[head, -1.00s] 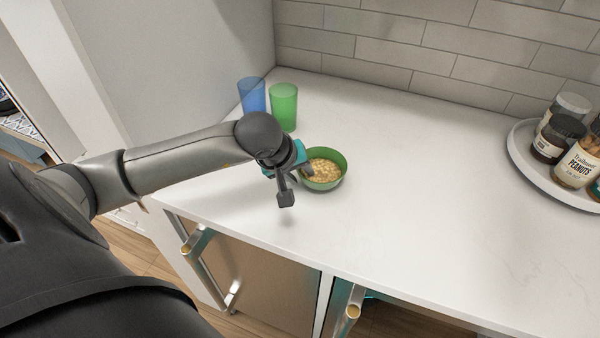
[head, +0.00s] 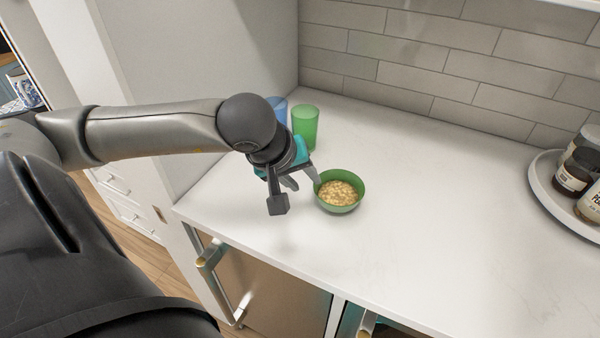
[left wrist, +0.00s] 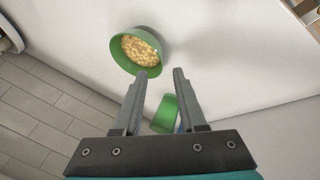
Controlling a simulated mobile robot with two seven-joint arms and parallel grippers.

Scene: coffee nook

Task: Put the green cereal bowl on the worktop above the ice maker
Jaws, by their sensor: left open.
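The green bowl (head: 337,209), holding pale cereal, stands upright on the white worktop (head: 420,210). It is near the front edge, above a steel-fronted appliance (head: 275,293) that looks like the ice maker. My left gripper (head: 305,180) is open and empty, just left of the bowl. In the left wrist view, the bowl (left wrist: 121,61) lies beyond the left fingertip of the open gripper (left wrist: 164,72), outside the gap between the fingers. I cannot tell whether a fingertip touches the rim. My right gripper is not in view.
A green cup (head: 306,126) and a partly hidden blue cup (head: 281,108) stand behind the gripper near the left wall. A round white tray (head: 550,190) with jars is at the far right. The worktop between bowl and tray is clear.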

